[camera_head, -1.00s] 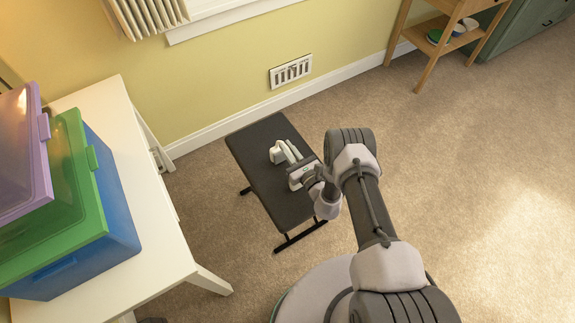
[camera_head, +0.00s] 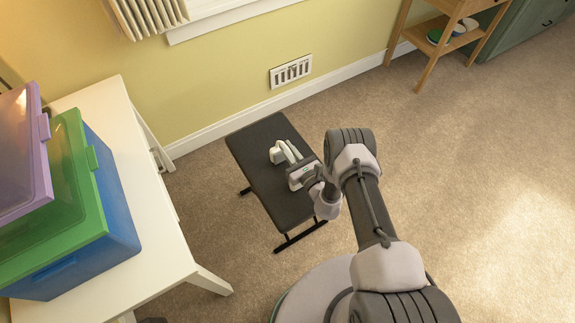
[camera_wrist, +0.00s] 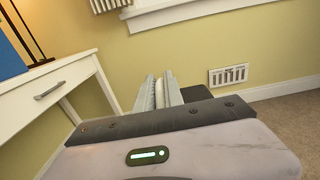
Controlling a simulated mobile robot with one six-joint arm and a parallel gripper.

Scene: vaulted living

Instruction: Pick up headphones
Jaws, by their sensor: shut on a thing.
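White headphones (camera_head: 279,153) are on or just above the dark grey padded bench (camera_head: 262,140); the head view does not show clearly whether they touch it. My gripper (camera_head: 292,160) is low over the bench and shut on the headphones. In the wrist view my gripper's two fingers (camera_wrist: 158,92) point away from the camera with a narrow white piece of the headphones (camera_wrist: 160,92) between them. The rest of the headphones is hidden behind my gripper there. Part of the bench (camera_wrist: 196,93) shows beyond the fingers.
A white table (camera_head: 155,215) stands left of the bench, with a blue box under a green lid (camera_head: 90,190) and a purple lid (camera_head: 25,150). A yellow wall with a vent (camera_head: 291,71) is behind. A wooden shelf (camera_head: 437,45) stands far right. Carpet at right is clear.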

